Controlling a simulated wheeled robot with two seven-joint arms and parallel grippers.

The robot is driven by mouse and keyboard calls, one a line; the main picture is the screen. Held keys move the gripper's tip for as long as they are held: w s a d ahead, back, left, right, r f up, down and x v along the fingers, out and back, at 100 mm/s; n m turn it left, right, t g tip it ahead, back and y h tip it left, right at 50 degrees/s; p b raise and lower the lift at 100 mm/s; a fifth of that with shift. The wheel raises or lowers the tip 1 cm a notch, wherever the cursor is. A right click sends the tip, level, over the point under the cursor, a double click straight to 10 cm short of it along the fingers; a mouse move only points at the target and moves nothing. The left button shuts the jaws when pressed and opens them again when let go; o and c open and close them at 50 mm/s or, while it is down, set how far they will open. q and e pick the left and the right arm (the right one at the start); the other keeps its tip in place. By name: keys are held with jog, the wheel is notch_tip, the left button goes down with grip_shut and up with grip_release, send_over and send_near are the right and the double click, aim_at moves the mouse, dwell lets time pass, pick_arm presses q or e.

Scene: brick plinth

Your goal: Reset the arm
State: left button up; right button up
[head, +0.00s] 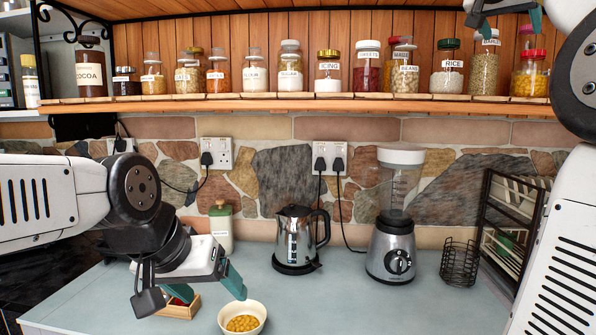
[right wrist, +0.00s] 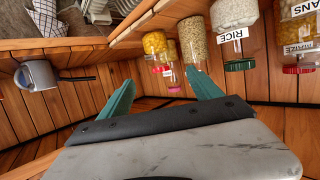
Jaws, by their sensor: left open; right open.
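My left gripper (head: 208,288) is low over the counter at the left, its teal fingers open and pointing down. One finger is beside a white bowl (head: 228,323) of round yellow food; I cannot tell if they touch. My right gripper (head: 508,20) is at the top right of the head view, partly cut off, in front of the upper shelf. In the right wrist view (right wrist: 160,95), its teal fingers stand apart with nothing held between them. Jars appear upside down beyond the fingertips there.
A wooden box (head: 178,310) with something red is behind my left fingers. A kettle (head: 295,238), a blender (head: 393,245), a wire basket (head: 458,262) and a dark rack (head: 510,225) stand on the counter. Jars line the wooden shelf (head: 300,103). A grey mug (right wrist: 37,75) shows too.

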jog(key=w+a+f+n+y, duration=0.1)
jog(key=a+f+n+y, duration=0.15)
jog(key=f, duration=0.65)
jog(key=w+a+f+n+y, duration=0.15)
jog(key=f+y, duration=0.25)
jog(key=f, duration=0.5)
jog(key=s+a+f+n+g+y, duration=0.1)
jog(key=s+a+f+n+y, duration=0.2)
jog(key=s+a+f, duration=0.7)
jog(key=s+a+f+n+g+y, duration=0.1)
jog(key=s+a+f+n+y, duration=0.2)
jog(key=s+a+f, duration=0.7)
jog(key=a+f, duration=0.4)
jog(key=f, duration=0.3)
jog(key=shift+g+y, duration=0.35)
jog(key=shift+g, duration=0.05)
jog(key=shift+f, duration=0.1)
